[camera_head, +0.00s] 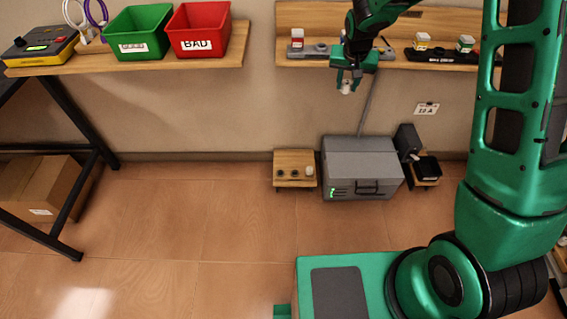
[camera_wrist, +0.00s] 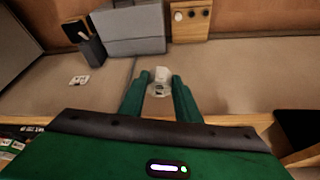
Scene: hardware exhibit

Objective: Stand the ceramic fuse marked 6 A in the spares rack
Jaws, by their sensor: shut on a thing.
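My gripper (camera_head: 348,80) is shut on a small white ceramic fuse (camera_head: 346,88) in front of the wall, just below the wall shelf. In the wrist view the fuse (camera_wrist: 160,74) sits between the two green fingertips (camera_wrist: 161,80), with a grey ring-like end towards the camera. Its marking is not readable. A low wooden stand (camera_head: 295,181) near the floor, which looks like a rack, has two dark round openings and a white piece at its right. It also shows in the wrist view (camera_wrist: 189,32). My gripper is above and apart from it.
A grey case (camera_head: 360,160) stands right of the wooden stand, with dark boxes beyond it. The shelf (camera_head: 330,15) carries a grey holder (camera_head: 315,50) and a black labelled rack (camera_head: 440,56) with small coloured-top pieces. Green (camera_head: 140,28) and red (camera_head: 200,22) bins stand left.

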